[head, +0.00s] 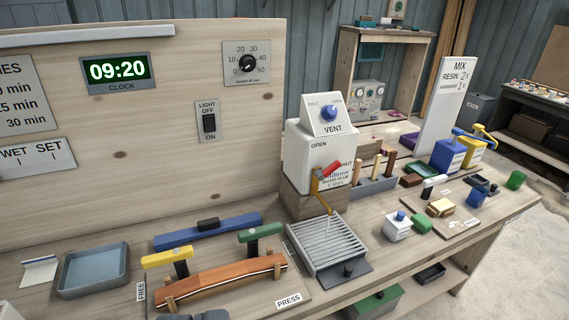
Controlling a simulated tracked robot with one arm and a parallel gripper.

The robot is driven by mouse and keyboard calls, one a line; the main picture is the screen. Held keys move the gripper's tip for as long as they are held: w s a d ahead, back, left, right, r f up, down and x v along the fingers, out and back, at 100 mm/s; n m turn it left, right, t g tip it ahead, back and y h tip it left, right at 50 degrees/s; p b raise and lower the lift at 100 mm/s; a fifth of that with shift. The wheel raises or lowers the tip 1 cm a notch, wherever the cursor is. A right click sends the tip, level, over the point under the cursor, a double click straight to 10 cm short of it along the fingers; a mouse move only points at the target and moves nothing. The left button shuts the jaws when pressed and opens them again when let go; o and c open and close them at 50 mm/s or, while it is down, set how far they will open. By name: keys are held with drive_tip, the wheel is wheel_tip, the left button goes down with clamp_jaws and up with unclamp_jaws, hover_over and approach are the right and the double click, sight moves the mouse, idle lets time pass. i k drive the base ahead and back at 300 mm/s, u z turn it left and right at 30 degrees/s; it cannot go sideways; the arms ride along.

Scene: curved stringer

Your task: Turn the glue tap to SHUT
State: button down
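The glue tap has a red lever (328,170) on the front of a white glue container (308,160), which stands on a wooden block. The lever slants up to the right. Its end lies beside a partly covered label reading "HUT", and "OPEN" is printed higher up to the left. A yellowish spout (315,185) sits under the lever. A thin amber strand (325,204) runs from it down towards a grey slatted drip tray (325,243); I cannot tell whether it is flowing glue. I cannot make out my gripper.
A blue vent knob (328,113) sits above the container. A wooden strip under green and yellow clamps (260,232) lies left of the tray. Tools in a grey holder (374,184) stand right. Cut-off dark shapes (208,315) at the bottom edge are unclear.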

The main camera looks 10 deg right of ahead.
sight(319, 174)
drive_tip(key=u, duration=0.2)
drive_tip(key=i, duration=0.9)
drive_tip(key=z, duration=0.4)
